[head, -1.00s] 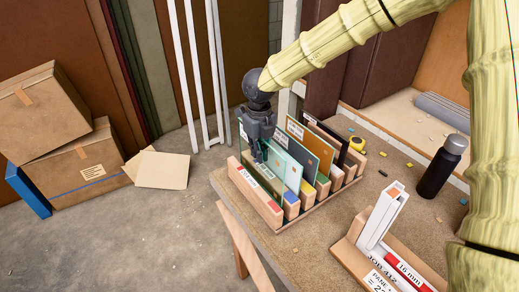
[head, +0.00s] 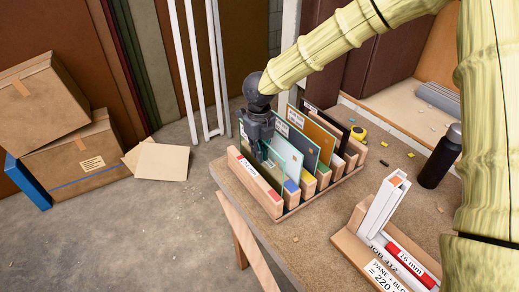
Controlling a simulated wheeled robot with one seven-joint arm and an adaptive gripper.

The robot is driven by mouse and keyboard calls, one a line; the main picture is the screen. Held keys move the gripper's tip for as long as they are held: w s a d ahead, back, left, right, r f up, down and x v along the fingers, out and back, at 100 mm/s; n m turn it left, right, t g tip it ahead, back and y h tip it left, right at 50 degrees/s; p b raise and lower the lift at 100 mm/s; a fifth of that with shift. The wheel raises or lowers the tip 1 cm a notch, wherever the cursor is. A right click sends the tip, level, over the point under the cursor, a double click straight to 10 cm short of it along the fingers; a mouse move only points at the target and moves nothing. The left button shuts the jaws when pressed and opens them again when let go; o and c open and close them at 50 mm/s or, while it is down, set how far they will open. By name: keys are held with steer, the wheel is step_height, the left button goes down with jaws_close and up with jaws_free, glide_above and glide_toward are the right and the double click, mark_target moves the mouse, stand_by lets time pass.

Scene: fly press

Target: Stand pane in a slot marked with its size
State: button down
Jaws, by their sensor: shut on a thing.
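My gripper (head: 262,157) points down at the front-left of a wooden slotted rack (head: 262,196) on the bench. It is shut on a clear pane (head: 287,158) with pale green edges, which stands upright among the front slots. The gripper hides part of the pane, and I cannot tell whether its lower edge is fully seated. Close behind stand a grey-green pane (head: 304,148), a brown pane (head: 321,139) and a black pane (head: 334,127). The rack's front rail has red and white labels, too small to read, and coloured marks show on other dividers.
At the bench's front right is a wooden holder (head: 348,246) with white pieces (head: 384,208) and labels reading "16 mm" and "JOB 412". Cardboard boxes (head: 68,150) sit on the floor at left.

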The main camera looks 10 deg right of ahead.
steer(key=shift+f, duration=0.4)
steer(key=c, duration=1.6)
jaws_free()
steer(key=shift+o, duration=0.2)
step_height(320, 180, up, 12)
